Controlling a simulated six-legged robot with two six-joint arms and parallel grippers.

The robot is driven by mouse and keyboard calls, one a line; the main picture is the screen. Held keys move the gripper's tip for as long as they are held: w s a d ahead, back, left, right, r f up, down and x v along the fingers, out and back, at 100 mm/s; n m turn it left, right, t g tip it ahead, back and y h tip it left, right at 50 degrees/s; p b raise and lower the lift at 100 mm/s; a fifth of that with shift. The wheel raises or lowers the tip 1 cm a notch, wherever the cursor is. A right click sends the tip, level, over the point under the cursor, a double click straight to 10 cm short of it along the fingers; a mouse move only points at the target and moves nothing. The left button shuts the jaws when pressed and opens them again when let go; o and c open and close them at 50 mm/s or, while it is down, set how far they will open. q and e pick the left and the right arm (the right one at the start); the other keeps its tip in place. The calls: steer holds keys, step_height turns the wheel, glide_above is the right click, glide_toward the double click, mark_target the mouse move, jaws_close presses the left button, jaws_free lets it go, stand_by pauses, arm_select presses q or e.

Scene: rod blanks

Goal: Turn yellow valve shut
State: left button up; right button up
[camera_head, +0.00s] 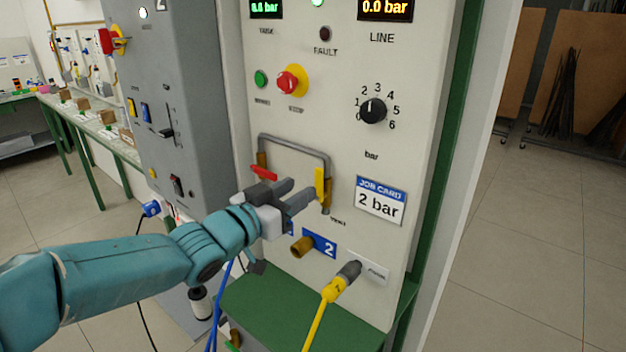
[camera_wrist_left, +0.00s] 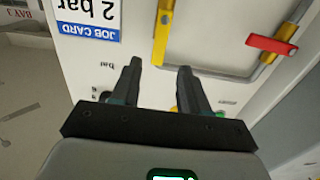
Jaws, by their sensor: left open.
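The yellow valve handle (camera_head: 319,187) stands upright along the right leg of a grey pipe (camera_head: 295,146) on the white panel. It also shows in the left wrist view (camera_wrist_left: 161,40), where the picture is upside down. My left gripper (camera_head: 303,189) is open and empty, with its fingers pointing at the panel close to the yellow handle. In the left wrist view the handle lies just beyond the gap between the fingertips (camera_wrist_left: 160,67); I cannot tell whether they touch. A red valve handle (camera_head: 264,173) lies across the pipe's left leg. My right gripper is not in view.
A job card (camera_head: 381,201) reads "2 bar". The LINE display (camera_head: 386,9) reads 0.0 bar. A black dial (camera_head: 373,110) and a red stop button (camera_head: 291,82) sit above. A brass port (camera_head: 302,246) and a plugged yellow cable (camera_head: 330,296) sit below, over a green shelf (camera_head: 290,310).

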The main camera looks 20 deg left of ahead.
mark_target(318, 179)
arm_select(q)
steer(key=x, duration=0.5)
steer(key=shift+d+p, duration=0.1)
steer(key=shift+p, duration=0.25)
steer(key=shift+s+r, duration=0.1)
steer(key=shift+r, duration=0.05)
steer(key=shift+c, duration=0.3)
steer(key=shift+w, duration=0.2)
jaws_close()
steer(key=shift+f, duration=0.2)
